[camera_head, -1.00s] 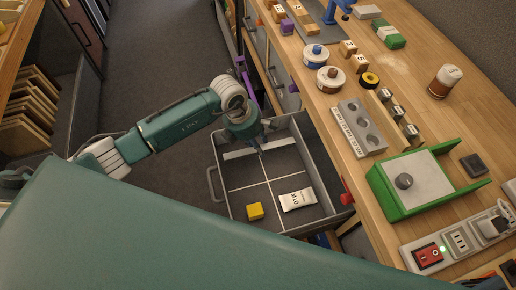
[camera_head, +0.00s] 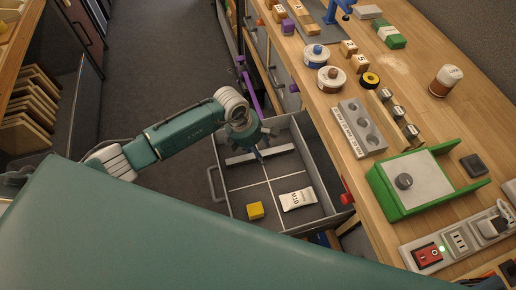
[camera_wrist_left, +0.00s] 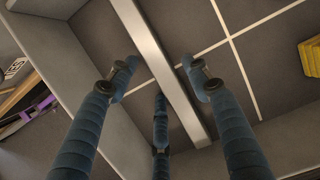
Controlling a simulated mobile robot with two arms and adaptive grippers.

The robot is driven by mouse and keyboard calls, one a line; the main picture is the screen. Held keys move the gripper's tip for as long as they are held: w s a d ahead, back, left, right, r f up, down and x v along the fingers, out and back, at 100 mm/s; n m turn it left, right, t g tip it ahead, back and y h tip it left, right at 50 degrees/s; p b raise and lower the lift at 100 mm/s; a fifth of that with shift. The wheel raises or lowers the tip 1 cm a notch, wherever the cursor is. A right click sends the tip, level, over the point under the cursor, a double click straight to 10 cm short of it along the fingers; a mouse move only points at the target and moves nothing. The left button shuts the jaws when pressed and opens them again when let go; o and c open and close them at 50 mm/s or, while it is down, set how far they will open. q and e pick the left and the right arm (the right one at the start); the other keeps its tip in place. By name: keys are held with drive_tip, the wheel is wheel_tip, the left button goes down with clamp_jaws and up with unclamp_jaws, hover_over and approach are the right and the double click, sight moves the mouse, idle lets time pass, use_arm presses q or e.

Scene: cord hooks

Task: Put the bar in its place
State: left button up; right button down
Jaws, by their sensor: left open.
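A silver-grey bar (camera_wrist_left: 163,65) lies in the open grey drawer (camera_head: 216,150), across a white dividing line on its floor. In the head view its pale ends show on both sides of my left gripper (camera_head: 259,154). My left gripper is open above the bar. In the left wrist view its blue fingers (camera_wrist_left: 158,78) are spread, with the bar passing between them, and a third finger is partly in front of the bar. I cannot tell how high the fingertips are above it. My right gripper is not in view.
A yellow block (camera_head: 255,211) and a white labelled packet (camera_head: 298,199) lie in the drawer's near compartments. Drawer walls surround the gripper. The workbench (camera_head: 330,182) on the right carries a grey block with round recesses (camera_head: 360,128) and a green-framed box (camera_head: 422,182).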

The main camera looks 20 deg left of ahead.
sight(249, 155)
use_arm(q)
drive_tip(key=shift+r, duration=0.25)
drive_tip(key=shift+a+r, duration=0.15)
drive_tip(key=shift+r, duration=0.15)
drive_tip(key=b+v, duration=0.2)
drive_tip(key=v, duration=0.9)
drive_tip(key=shift+s, duration=0.15)
